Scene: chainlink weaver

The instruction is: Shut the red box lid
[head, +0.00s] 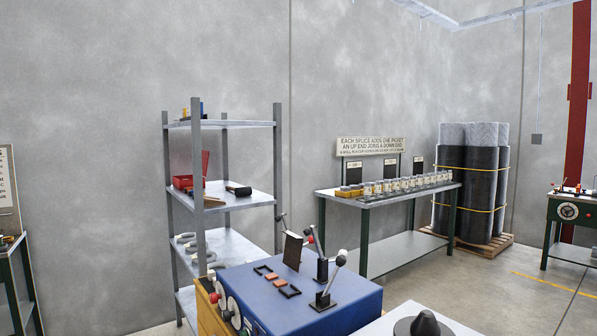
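A small red box (182,182) sits on the middle shelf of the grey metal shelving unit, near its left side. Its red lid (205,163) stands up, raised open at the box's right side. A shelf post crosses in front of part of the box and lid, so the hinge is hidden. Neither of my grippers shows in the head view.
The shelving unit (279,160) also holds a dark-headed tool (238,190) beside the box and grey rings (188,243) below. A blue machine (345,297) with levers stands in front at the right. A bench (345,199) with several jars stands behind.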

